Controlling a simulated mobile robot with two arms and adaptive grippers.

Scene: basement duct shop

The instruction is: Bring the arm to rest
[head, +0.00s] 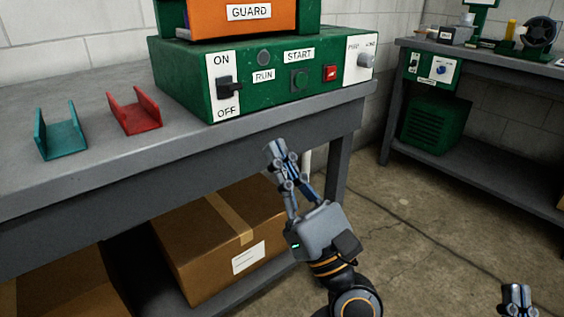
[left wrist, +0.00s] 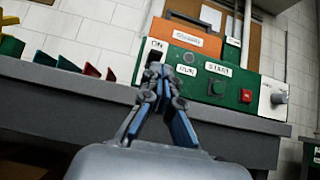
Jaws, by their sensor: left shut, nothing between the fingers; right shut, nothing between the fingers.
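My left gripper (head: 275,152) is shut and empty in front of the workbench's front edge, below the green control box (head: 285,85). It also shows in the left wrist view (left wrist: 162,75), its fingertips together, with the control box behind them. My right gripper (head: 517,293) shows only in part at the bottom right of the head view, shut and empty, above the floor. The box carries an ON/OFF lever switch (head: 229,88), a START button (head: 299,80), a red switch (head: 330,73) and a knob (head: 366,61).
The grey workbench (head: 60,185) holds a teal channel piece (head: 60,137) and a red one (head: 135,110) at the left. An orange guard (head: 240,18) stands on the box. A cardboard box (head: 205,245) sits on the lower shelf. A second bench (head: 480,66) stands at the right; floor lies between.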

